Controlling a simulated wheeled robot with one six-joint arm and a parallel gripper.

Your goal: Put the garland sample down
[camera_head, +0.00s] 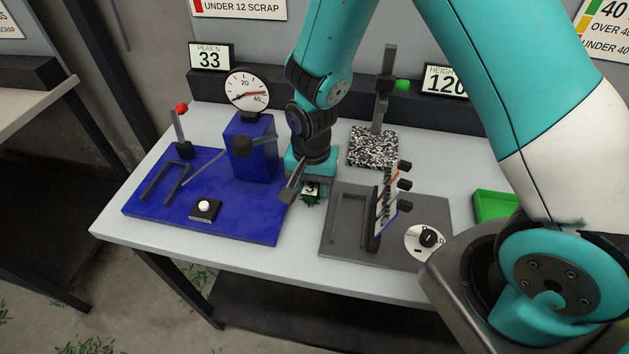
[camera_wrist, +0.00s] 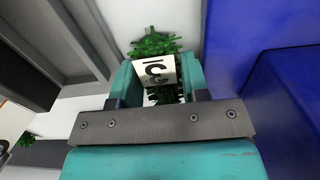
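In the head view the garland sample (camera_head: 311,199) is low over the white strip of table between the blue and grey plates. My gripper (camera_head: 310,188) points down over it and hides most of it. In the wrist view the green garland (camera_wrist: 155,44) and its tag sit between the two teal fingers of my gripper (camera_wrist: 160,85). The fingers appear closed on it at the tag. I cannot tell whether its underside touches the table.
A blue press (camera_head: 250,150) with a dial gauge stands on a blue plate just left. A grey fixture plate (camera_head: 342,235) with an upright panel and knob is close on the right. A speckled block (camera_head: 373,147) with a post stands behind. A green tray (camera_head: 495,206) lies far right.

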